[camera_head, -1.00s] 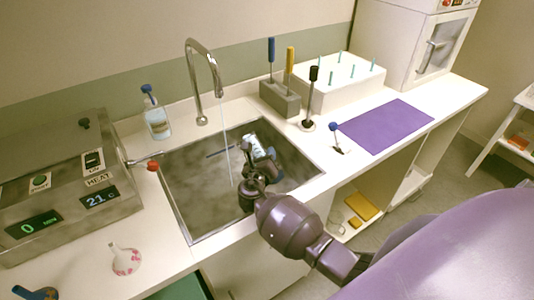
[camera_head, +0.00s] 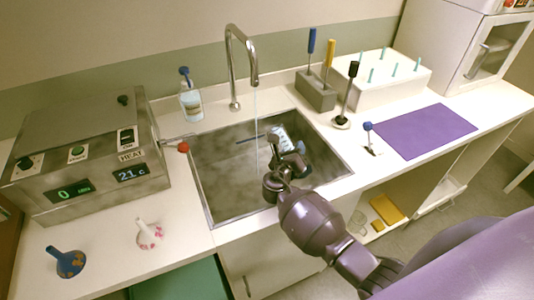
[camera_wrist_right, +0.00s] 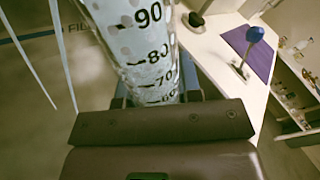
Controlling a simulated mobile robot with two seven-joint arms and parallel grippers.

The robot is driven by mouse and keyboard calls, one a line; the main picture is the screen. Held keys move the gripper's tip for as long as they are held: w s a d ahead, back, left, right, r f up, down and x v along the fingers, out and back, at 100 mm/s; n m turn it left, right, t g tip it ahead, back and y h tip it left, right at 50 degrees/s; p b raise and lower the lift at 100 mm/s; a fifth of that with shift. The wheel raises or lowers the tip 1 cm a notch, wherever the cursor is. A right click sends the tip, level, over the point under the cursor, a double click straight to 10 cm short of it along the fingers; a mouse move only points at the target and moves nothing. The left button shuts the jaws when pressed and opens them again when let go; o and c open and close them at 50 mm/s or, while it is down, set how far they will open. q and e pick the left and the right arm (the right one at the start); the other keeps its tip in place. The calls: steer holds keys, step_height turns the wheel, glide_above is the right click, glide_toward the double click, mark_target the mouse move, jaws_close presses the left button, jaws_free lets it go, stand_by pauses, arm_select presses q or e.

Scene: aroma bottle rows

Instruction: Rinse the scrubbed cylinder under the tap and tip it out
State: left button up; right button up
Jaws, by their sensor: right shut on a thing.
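My right gripper (camera_head: 287,160) is shut on a clear graduated cylinder (camera_head: 283,136) inside the sink (camera_head: 225,190). In the right wrist view, the cylinder (camera_wrist_right: 148,45) shows black marks such as 90, 80 and 70, with pale spots on its wall. The cylinder is tilted; its lower part is hidden by the gripper. The curved metal tap (camera_head: 241,65) stands behind the sink. A thin water stream (camera_head: 256,115) runs down from it, just left of the cylinder in the head view. I cannot tell whether water enters the cylinder. My left gripper is not in view.
A soap bottle (camera_head: 190,102) stands behind the sink. A metal heater box (camera_head: 85,165) with a red-knobbed rod (camera_head: 183,147) is at left, with two funnels (camera_head: 149,234) before it. A brush stand (camera_head: 315,92), peg rack (camera_head: 385,82) and purple mat (camera_head: 425,130) are at right.

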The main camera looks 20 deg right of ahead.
steer(key=shift+n+p, duration=0.5)
steer(key=shift+p, duration=0.35)
steer(key=shift+s+d+f+n, duration=0.1)
steer(key=shift+n, duration=0.3)
steer(key=shift+s+d+f+n+g+p, duration=0.15)
steer(key=shift+n+g+p, duration=0.15)
steer(key=shift+p, duration=0.15)
stand_by(0.5)
steer(key=shift+s+d+f+n, duration=0.1)
steer(key=shift+s+n, duration=0.1)
steer(key=shift+n, duration=0.4)
steer(key=shift+s+d+n, duration=0.15)
steer(key=shift+s+n, duration=0.05)
steer(key=shift+n, duration=0.4)
